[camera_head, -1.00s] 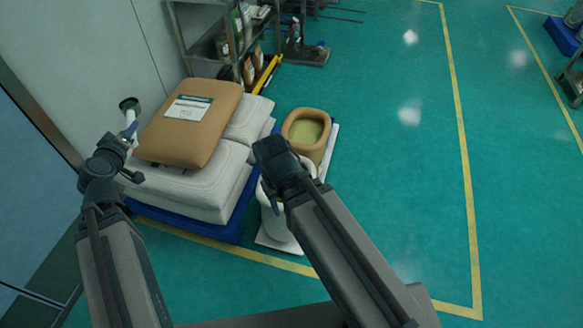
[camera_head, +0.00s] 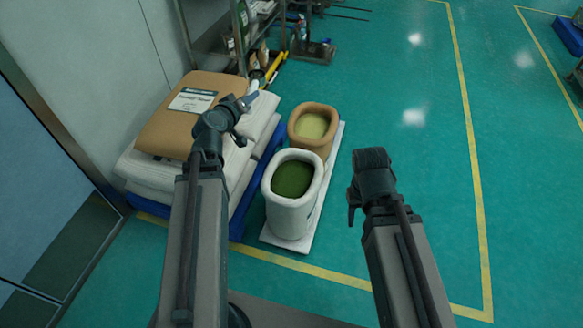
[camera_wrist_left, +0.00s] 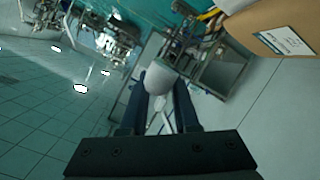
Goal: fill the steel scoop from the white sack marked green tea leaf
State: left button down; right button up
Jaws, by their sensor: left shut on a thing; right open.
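The open white sack (camera_head: 290,212) stands upright with dark green leaf (camera_head: 293,179) inside its rolled rim; no marking on it is legible. My left gripper (camera_head: 243,103) is above the stacked sacks, left of the white sack and apart from it. It is shut on the steel scoop, whose pale bowl (camera_wrist_left: 166,78) shows beyond the two fingers (camera_wrist_left: 158,106) in the left wrist view. Only a small light part of the scoop shows in the head view, and its inside is hidden. My right gripper (camera_head: 371,160) is open and empty over the floor, right of the white sack.
An open tan sack (camera_head: 312,138) with pale yellow-green contents stands just behind the white sack on the same white board (camera_head: 334,140). Closed sacks (camera_head: 180,135) are stacked at the left on a blue pallet. A shelf rack (camera_head: 243,40) stands behind.

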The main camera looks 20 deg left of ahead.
pick_arm(q)
jog(key=w+d+f+m+h+b, duration=0.1)
jog(key=w+d+f+b, duration=0.2)
jog(key=f+b, duration=0.8)
jog(key=w+d+f+m+h+b, duration=0.1)
jog(key=w+d+f+b, duration=0.1)
jog(key=f+b, duration=0.9)
jog(key=w+d+f+m+h+b, duration=0.1)
jog(key=w+d+f+b, duration=0.2)
jog(key=f+b, duration=0.8)
notch_tip(320, 180, down, 2)
jog(key=shift+w+d+f+g+h, duration=0.25)
jog(key=shift+w+d+g+h, duration=0.05)
jog(key=shift+d, duration=0.05)
jog(key=g+b, duration=0.2)
jog(key=b, duration=0.1)
send_over(291, 185)
jog(key=s, duration=0.3)
jog(key=shift+f, duration=3.55)
jog(key=f+b, duration=0.9)
jog(key=shift+s+a, duration=0.15)
jog(key=shift+s, duration=0.1)
jog(key=shift+f+b, duration=0.5)
jog(key=shift+f, duration=0.1)
jog(key=shift+w, duration=0.5)
jog(key=shift+w, duration=1.3)
